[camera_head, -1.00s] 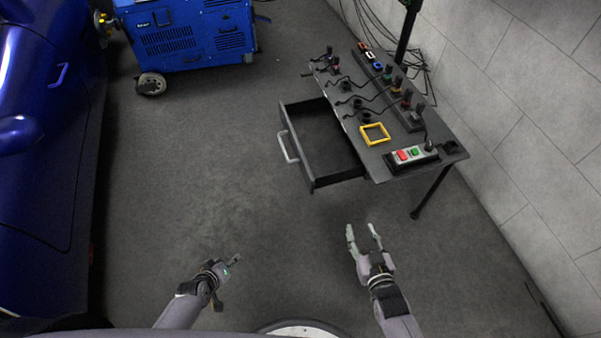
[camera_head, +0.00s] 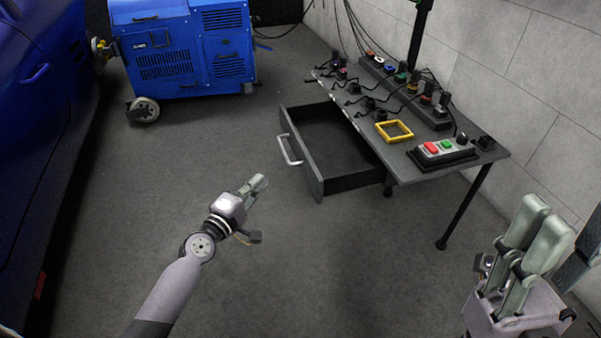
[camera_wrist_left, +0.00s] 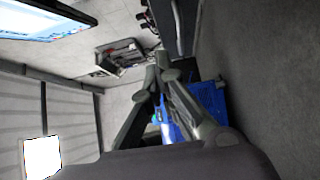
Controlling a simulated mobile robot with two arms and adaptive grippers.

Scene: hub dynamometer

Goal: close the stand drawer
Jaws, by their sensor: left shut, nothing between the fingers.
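The stand drawer (camera_head: 303,158) is pulled well out of the dark stand (camera_head: 415,168) in the head view. Its interior looks empty. The pale bar handle (camera_head: 289,151) is on its front, facing left. My left gripper (camera_head: 262,183) is shut and empty, in front of the drawer and a little below and left of the handle, apart from it. In the left wrist view its fingertips (camera_wrist_left: 160,65) come together.
The stand top carries a yellow square frame (camera_head: 394,131), a red-and-green button box (camera_head: 443,150) and several cabled connectors. A blue wheeled machine (camera_head: 180,55) is at the back left. A blue car (camera_head: 40,120) lines the left side. The floor before the drawer is clear.

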